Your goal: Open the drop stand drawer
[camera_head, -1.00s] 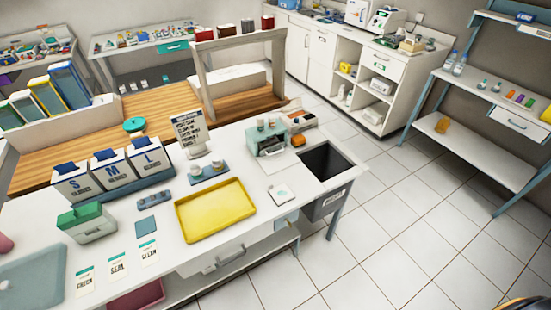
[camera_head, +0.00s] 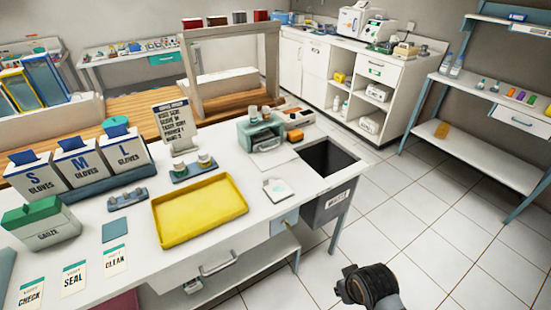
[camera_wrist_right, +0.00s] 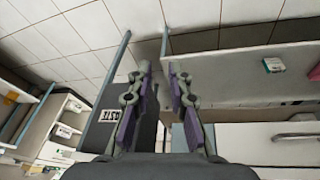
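Two drawers show, and I cannot tell which one the task names. A white drawer with a bar handle (camera_head: 220,264) sits under the front edge of the near table and looks shut. Its handle also shows at the right of the right wrist view (camera_wrist_right: 297,136). Another white drawer (camera_head: 516,121) with a handle is under the top of the stand at the right and looks shut. My right gripper (camera_wrist_right: 159,72) is open and empty, its fingers apart, with the drawer handle off to its right. In the head view only a dark part of my right arm shows. My left gripper is out of view.
The near table holds a yellow tray (camera_head: 200,211), glove boxes (camera_head: 80,165), a gauze box (camera_head: 40,224) and a teal-grey device (camera_head: 262,135). A grey waste bin (camera_head: 330,204) hangs at its right end. A lower shelf (camera_head: 262,262) runs below. Tiled floor is clear to the right.

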